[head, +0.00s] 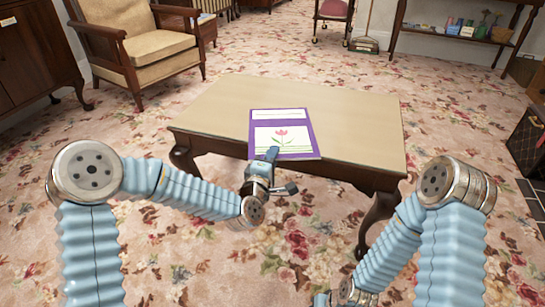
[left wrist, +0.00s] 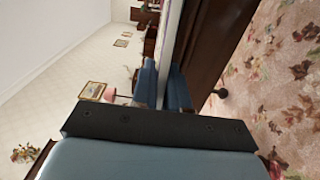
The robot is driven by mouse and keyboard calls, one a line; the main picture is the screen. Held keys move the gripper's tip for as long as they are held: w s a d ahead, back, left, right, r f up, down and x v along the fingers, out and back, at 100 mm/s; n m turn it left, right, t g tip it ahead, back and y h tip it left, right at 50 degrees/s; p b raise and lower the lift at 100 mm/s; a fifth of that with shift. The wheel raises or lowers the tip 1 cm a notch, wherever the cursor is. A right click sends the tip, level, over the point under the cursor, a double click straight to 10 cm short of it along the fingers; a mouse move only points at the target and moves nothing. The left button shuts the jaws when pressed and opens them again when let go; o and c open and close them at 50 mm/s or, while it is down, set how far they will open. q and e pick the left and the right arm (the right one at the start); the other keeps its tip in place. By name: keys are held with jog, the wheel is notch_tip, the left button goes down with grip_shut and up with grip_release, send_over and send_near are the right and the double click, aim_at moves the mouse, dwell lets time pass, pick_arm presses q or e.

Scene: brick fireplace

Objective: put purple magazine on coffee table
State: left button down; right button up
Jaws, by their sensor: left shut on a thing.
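The purple magazine (head: 297,147), with a white panel and a pink flower on its cover, is over the front part of the coffee table (head: 220,110). It looks flat and roughly level with the tabletop; I cannot tell whether it rests fully on it. My left gripper (head: 272,154) is at the table's front edge, shut on the magazine's near edge. In the left wrist view, the fingers (left wrist: 163,88) pinch a thin, pale edge, with the table's dark wood beside it. My right arm shows at the right, but its gripper is out of the picture.
The tabletop around the magazine is bare. A cushioned armchair (head: 155,48) stands behind at the left, beside a dark cabinet (head: 35,50). A shelf (head: 455,38) with small items stands at the back right. Flowered carpet surrounds the table.

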pick_arm(q)
jog(key=shift+f, duration=0.15)
jog(key=c, duration=1.1)
grip_release()
